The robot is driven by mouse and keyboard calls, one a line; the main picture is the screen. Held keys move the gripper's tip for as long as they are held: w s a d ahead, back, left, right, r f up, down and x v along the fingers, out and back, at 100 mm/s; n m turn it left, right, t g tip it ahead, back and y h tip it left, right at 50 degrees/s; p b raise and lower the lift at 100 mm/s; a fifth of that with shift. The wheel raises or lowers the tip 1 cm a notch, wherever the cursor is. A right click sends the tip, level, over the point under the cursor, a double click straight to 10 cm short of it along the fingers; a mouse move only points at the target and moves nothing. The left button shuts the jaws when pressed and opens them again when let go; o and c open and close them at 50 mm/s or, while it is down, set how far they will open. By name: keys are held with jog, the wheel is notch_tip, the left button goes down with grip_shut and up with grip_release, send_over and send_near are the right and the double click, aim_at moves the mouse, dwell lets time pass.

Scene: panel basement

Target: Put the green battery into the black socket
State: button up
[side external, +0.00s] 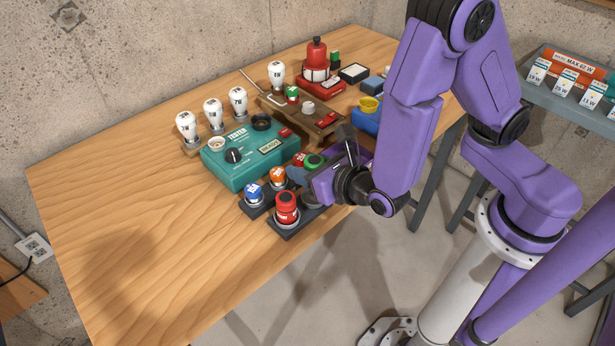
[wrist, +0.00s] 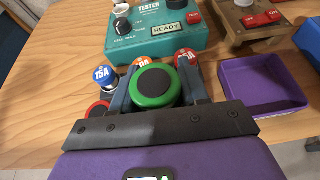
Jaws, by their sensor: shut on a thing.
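The green battery (wrist: 153,87) is a round green piece with a dark top. In the wrist view it sits between the two fingers of my gripper (wrist: 160,84), which are shut on it. In the side view its green top (side external: 314,160) shows just beyond my gripper (side external: 302,174). A dark round part (side external: 312,197) lies on the dark base beside the red capped piece, partly behind my gripper; I cannot tell whether it is the black socket. Another black ring (side external: 261,122) is on the tester's top. The battery's underside is hidden.
Blue (side external: 254,193), orange (side external: 278,176) and red (side external: 286,207) capped pieces stand close to my gripper. The teal tester (side external: 244,158) is just behind them. A purple tray (wrist: 262,86) is at right in the wrist view. The table's left part (side external: 120,225) is clear.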

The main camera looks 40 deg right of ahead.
notch_tip(320, 180, up, 5)
jog(key=shift+f, duration=0.1)
jog(key=m+h, duration=0.3)
send_near(260, 120)
jog(key=shift+g, duration=0.4)
jog(key=a+r, duration=0.1)
jog(key=r, duration=0.1)
jog(key=s+a+r, duration=0.1)
jog(key=r, duration=0.1)
jog(key=s+a+r, duration=0.1)
jog(key=a+r, duration=0.1)
jog(key=shift+s, duration=0.1)
jog(key=w+d, duration=0.2)
jog(key=w, duration=0.1)
jog(key=w+d+m+h, duration=0.1)
jog(key=w+d, duration=0.1)
jog(key=w, duration=0.2)
jog(key=w+d+h, duration=0.1)
jog(key=w+d, duration=0.1)
jog(key=w, duration=0.2)
jog(key=shift+w+d+r+m, duration=0.1)
jog(key=shift+w+r+m, duration=0.1)
jog(key=shift+r+m, duration=0.1)
jog(key=shift+f, duration=2.85)
jog(key=shift+f, duration=0.6)
jog(key=o, duration=0.9)
jog(key=shift+s+g, duration=0.1)
jog(key=shift+g, duration=0.2)
